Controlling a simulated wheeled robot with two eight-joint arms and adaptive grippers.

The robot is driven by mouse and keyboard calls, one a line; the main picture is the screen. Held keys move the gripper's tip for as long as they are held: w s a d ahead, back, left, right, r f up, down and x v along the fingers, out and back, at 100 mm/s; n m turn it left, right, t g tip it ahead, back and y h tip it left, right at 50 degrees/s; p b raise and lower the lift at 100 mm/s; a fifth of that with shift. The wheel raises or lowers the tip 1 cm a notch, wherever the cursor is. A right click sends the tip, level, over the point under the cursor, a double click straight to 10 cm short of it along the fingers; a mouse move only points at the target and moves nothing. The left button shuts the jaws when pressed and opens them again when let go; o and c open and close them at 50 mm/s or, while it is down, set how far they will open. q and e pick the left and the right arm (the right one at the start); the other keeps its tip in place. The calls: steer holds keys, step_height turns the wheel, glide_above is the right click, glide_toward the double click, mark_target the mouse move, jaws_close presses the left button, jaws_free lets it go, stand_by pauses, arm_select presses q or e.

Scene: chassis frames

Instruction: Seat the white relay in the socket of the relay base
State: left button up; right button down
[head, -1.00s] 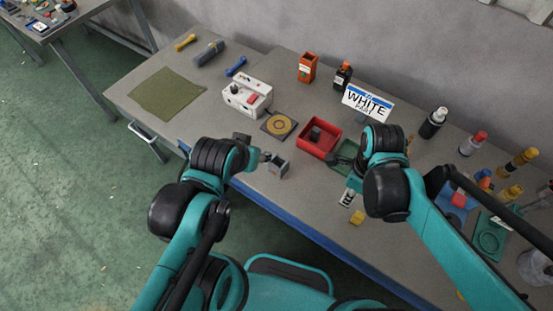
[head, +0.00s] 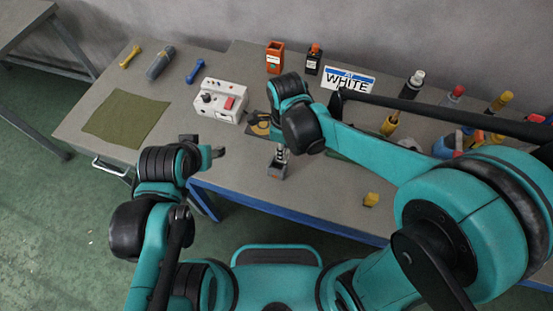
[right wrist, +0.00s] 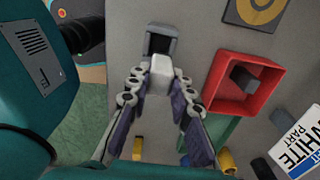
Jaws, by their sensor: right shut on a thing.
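In the right wrist view the white relay (right wrist: 160,76) is between the fingertips of my right gripper (right wrist: 161,84), which is shut on it. The relay base (right wrist: 161,41), a grey block with a dark socket, lies just beyond the relay's far end. In the head view the relay base (head: 277,171) stands near the table's front edge, with my right gripper (head: 282,152) directly above it. I cannot tell whether the relay touches the socket. My left gripper (head: 205,150) is open and empty, left of the base.
A red bin (right wrist: 212,80) with a dark block inside is right of the base. A white box with a red switch (head: 220,99), a green mat (head: 126,117) and a "WHITE" sign (head: 347,82) stand farther back. A yellow block (head: 371,199) lies at the front right.

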steer(key=f, duration=0.1)
steer(key=a+f+b, duration=0.1)
steer(key=f, duration=0.3)
steer(key=shift+w+a+f+b, duration=0.1)
steer(key=shift+w+a+b, duration=0.05)
steer(key=shift+a+b, duration=0.2)
steer(key=c, duration=1.4)
jaws_free()
steer(key=shift+o, duration=0.2)
step_height(320, 180, up, 12)
steer(key=p, duration=0.4)
steer(key=s+d+r+n+t, duration=0.1)
steer(key=s+d+n+t, duration=0.1)
steer(key=d+n, duration=0.7)
steer(key=s+d+r+n+t, duration=0.2)
steer(key=d+n+t, duration=0.3)
steer(key=d+n, duration=0.4)
steer(key=shift+s+r+n, duration=0.2)
steer(key=shift+s+n, duration=0.45)
steer(key=shift+n, duration=1.45)
